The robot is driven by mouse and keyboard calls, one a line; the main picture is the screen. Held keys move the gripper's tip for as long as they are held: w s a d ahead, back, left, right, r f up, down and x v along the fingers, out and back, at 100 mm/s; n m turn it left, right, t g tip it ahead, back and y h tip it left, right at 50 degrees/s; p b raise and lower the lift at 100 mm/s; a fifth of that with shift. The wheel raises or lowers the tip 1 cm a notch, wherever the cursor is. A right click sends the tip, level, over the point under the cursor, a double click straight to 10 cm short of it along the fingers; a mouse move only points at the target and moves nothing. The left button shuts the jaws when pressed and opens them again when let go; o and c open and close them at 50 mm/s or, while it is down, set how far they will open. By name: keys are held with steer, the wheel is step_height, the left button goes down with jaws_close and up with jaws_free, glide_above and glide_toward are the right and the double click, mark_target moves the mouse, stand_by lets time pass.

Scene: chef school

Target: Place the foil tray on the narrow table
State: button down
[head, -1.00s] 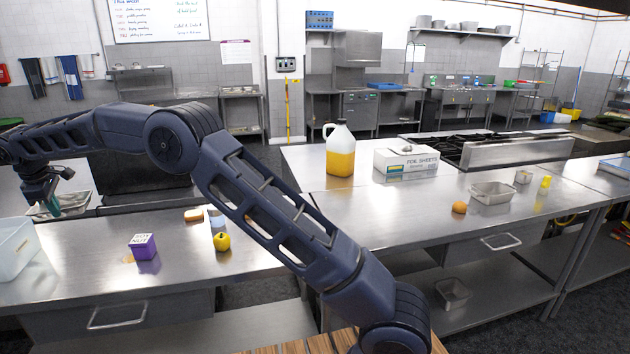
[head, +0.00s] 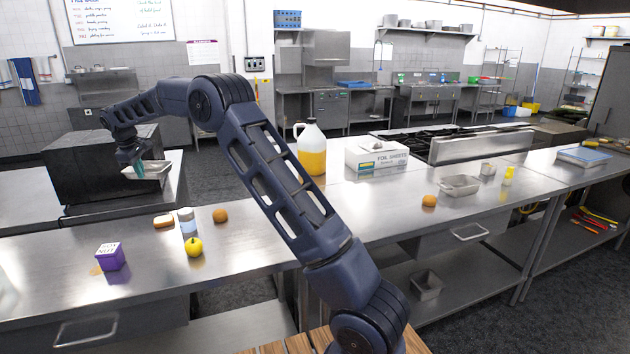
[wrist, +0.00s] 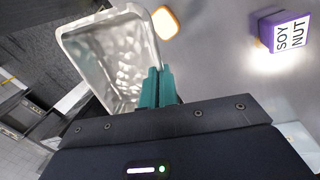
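A shiny foil tray (head: 155,170) is held up at the upper left of the head view, in front of a dark box-shaped unit. In the wrist view the tray (wrist: 108,55) hangs tilted and looks empty. My gripper (head: 138,172) is shut on its rim; the teal fingers (wrist: 158,87) sit close together at the tray's edge. Another foil tray (head: 460,186) rests on the right steel table (head: 400,215). Which table is the narrow one I cannot tell.
On the near left counter (head: 60,250) are a purple soy nut box (head: 111,257), a yellow fruit (head: 194,247), a jar (head: 187,221), a bread-like item (head: 163,221) and an orange item (head: 220,215). A jug (head: 312,150) and foil sheets box (head: 377,155) stand farther right.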

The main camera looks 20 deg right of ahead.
steer(key=w+d+m, duration=0.2)
steer(key=w+d, duration=0.1)
steer(key=d, duration=1)
steer(key=w+d+m+g+h, duration=0.1)
steer(key=w+d+m, duration=0.2)
steer(key=d, duration=1.1)
steer(key=w+d+m, duration=0.2)
steer(key=w+d, duration=0.1)
steer(key=d, duration=1)
steer(key=s+d+m+g, duration=0.1)
steer(key=s+d+m, duration=0.3)
steer(key=d, duration=1.3)
steer(key=s+d+m, duration=0.3)
steer(key=s+d, duration=0.3)
steer(key=d, duration=1.1)
steer(key=shift+h, duration=0.3)
steer(key=a+x, duration=0.1)
steer(key=x, duration=0.5)
steer(key=a+x, duration=0.2)
steer(key=x, duration=0.5)
steer(key=s+a+f+x, duration=0.1)
steer(key=x, duration=0.6)
steer(key=shift+a, duration=0.15)
steer(key=c, duration=2.1)
jaws_free()
steer(key=o, duration=0.4)
